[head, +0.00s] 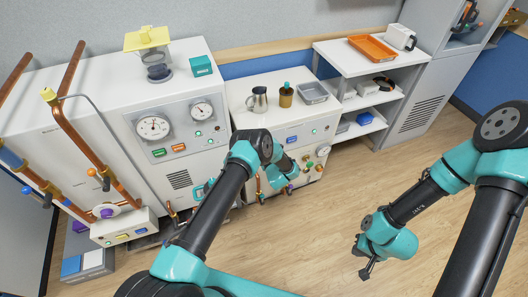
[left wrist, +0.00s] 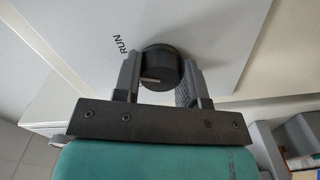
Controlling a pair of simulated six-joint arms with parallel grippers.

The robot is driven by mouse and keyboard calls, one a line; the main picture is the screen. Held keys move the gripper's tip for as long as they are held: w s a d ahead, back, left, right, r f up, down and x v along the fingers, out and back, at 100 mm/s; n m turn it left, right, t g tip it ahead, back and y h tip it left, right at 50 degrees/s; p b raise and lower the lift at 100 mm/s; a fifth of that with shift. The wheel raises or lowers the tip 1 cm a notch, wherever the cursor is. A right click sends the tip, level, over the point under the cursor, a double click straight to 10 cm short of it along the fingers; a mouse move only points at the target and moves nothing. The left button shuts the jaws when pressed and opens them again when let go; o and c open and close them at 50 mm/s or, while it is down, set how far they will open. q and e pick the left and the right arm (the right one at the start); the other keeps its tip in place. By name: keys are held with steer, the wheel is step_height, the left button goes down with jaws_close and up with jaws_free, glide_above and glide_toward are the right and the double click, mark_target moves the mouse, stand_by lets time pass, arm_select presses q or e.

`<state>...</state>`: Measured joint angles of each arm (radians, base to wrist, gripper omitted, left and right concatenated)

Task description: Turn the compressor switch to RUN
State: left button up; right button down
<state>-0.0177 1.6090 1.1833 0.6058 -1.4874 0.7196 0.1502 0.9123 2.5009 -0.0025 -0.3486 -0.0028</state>
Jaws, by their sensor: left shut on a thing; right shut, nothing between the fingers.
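The compressor switch is a round black knob (left wrist: 160,62) on a pale panel in the left wrist view. Its light pointer line lies about level, on the knob's lower left part. In the head view the left fingers and the switch cannot be made out, with my left arm in front. My right gripper (head: 367,269) is shut and empty, above the floor at right.
A white cabinet with gauges (head: 154,127) stands at left, with copper pipes (head: 80,145) beside it. A lower cabinet (head: 315,130) carries a metal jug (head: 258,100) and a tray (head: 313,93). An orange tray (head: 372,47) lies on the shelf unit. The wooden floor (head: 300,240) is open.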

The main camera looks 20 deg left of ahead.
arm_select(q)
steer(key=shift+m, duration=1.9)
steer(key=o, duration=0.9)
steer(key=v, duration=1.7)
steer(key=shift+s+d+r, duration=0.1)
steer(key=shift+s+d, duration=0.05)
